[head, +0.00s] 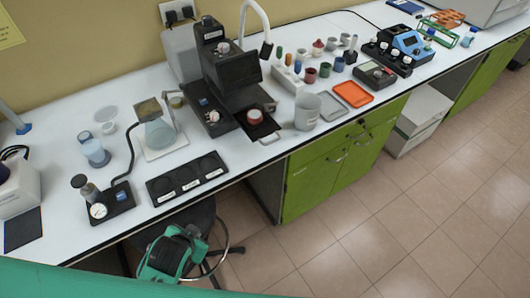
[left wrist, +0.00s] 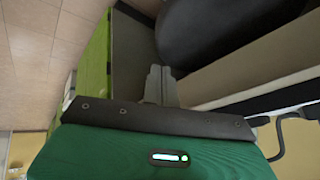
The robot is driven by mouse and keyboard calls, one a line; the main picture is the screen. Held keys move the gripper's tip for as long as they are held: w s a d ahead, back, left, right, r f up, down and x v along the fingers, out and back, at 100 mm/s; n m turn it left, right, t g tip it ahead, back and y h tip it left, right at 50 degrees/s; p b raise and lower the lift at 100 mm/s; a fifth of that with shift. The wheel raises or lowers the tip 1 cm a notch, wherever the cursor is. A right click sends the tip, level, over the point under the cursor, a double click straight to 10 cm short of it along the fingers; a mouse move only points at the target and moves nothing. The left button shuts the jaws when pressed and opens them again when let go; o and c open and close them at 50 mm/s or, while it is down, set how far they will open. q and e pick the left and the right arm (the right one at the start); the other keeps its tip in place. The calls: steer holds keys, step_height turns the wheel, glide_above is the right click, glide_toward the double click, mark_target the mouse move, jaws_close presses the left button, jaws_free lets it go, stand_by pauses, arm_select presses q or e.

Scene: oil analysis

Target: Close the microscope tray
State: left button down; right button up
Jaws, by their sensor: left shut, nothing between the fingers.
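The black microscope (head: 225,70) stands on the white counter in the head view. Its dark tray (head: 270,135) sticks out toward the counter's front edge, with a small ring handle at its front. A red-rimmed round dish (head: 255,116) sits on the tray. My left gripper (head: 190,235), green-bodied, is low in front of the counter, well below and left of the tray. In the left wrist view its grey fingers (left wrist: 158,84) are together and empty. The microscope and tray are not visible there. My right gripper is not in view.
A black stool (head: 155,235) is beside my left gripper, below the counter edge. A black three-well plate (head: 187,178) and a clear beaker (head: 307,112) stand near the front edge, either side of the tray. Green cabinets (head: 310,180) are under the counter.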

arm_select(q)
steer(key=w+d+r+m+t, duration=0.1)
steer(key=w+r+m+t, duration=0.1)
steer(key=w+r, duration=0.1)
steer(key=w+d+r+m+t+h, duration=0.1)
steer(key=w+d+r+m+t, duration=0.1)
steer(key=w+r+m, duration=0.1)
steer(key=w+d+r+m+t, duration=0.1)
steer(key=w+r+m+t, duration=0.1)
steer(key=w+r+t, duration=0.1)
steer(key=shift+w+d+m+h, duration=0.15)
steer(key=shift+w+m+h, duration=0.15)
steer(key=shift+w+m, duration=0.15)
steer(key=w+d+r+m+h, duration=0.2)
steer(key=d+m+h, duration=0.85)
steer(key=m, duration=0.45)
steer(key=w+d+p, duration=0.4)
steer(key=w, duration=0.6)
steer(key=shift+w+d+r+t+p, duration=0.25)
steer(key=shift+d+r+t+p, duration=0.05)
steer(key=shift+r+t, duration=0.1)
